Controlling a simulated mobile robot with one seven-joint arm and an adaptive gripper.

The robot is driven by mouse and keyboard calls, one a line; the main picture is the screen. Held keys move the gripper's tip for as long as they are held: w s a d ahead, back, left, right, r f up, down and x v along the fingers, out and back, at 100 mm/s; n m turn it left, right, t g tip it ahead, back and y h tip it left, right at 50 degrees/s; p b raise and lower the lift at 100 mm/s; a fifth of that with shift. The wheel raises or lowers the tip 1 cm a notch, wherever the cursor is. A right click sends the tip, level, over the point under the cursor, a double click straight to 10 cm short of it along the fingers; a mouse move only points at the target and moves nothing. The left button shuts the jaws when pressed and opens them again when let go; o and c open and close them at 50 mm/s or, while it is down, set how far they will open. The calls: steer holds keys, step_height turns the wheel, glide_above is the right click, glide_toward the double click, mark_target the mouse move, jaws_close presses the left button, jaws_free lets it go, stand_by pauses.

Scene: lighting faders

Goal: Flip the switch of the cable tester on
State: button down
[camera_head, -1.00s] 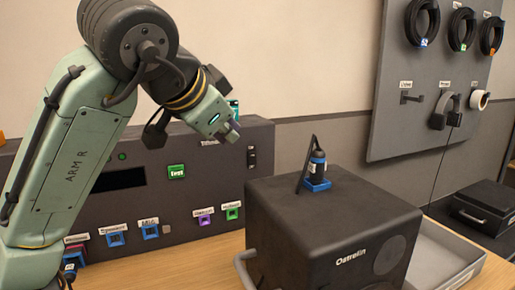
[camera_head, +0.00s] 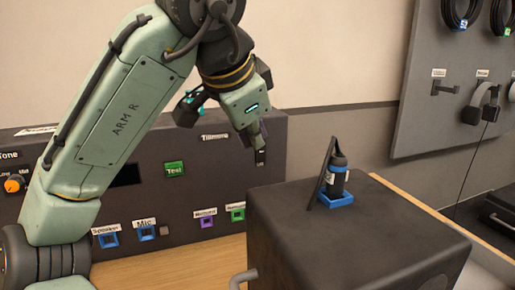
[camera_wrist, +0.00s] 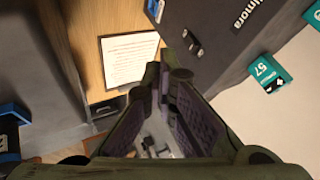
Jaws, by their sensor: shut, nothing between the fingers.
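A wide dark panel (camera_head: 60,165), likely the cable tester, stands against the wall with a green Test button (camera_head: 175,168), a dark display and labelled coloured sockets. A small dark switch (camera_head: 260,158) with light marks sits near its right end; its on or off position is too small to tell. My gripper (camera_head: 259,143) is shut and empty, its tips in front of or just above that switch; I cannot tell whether they touch. In the wrist view my closed fingers (camera_wrist: 166,72) point towards a dark lettered face with a small black fitting (camera_wrist: 193,42).
A black speaker-like box (camera_head: 350,245) stands close at the right, with a blue-based dark bottle-shaped item (camera_head: 337,180) and a thin upright rod on top. Cables hang on a grey board (camera_head: 430,100) behind. A printed sheet (camera_wrist: 128,60) lies on the wooden bench in the wrist view.

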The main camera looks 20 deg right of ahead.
mark_target(258, 152)
steer(key=w+d+f, duration=0.1)
steer(key=w+f, duration=0.1)
steer(key=w+d+f+p, duration=0.1)
steer(key=w+f, duration=0.1)
steer(key=w, duration=0.1)
steer(key=w+d+f, duration=0.1)
steer(key=w+f, duration=0.2)
steer(key=shift+d+p, duration=0.3)
steer(key=shift+w+f, duration=0.1)
steer(key=shift+w, duration=0.4)
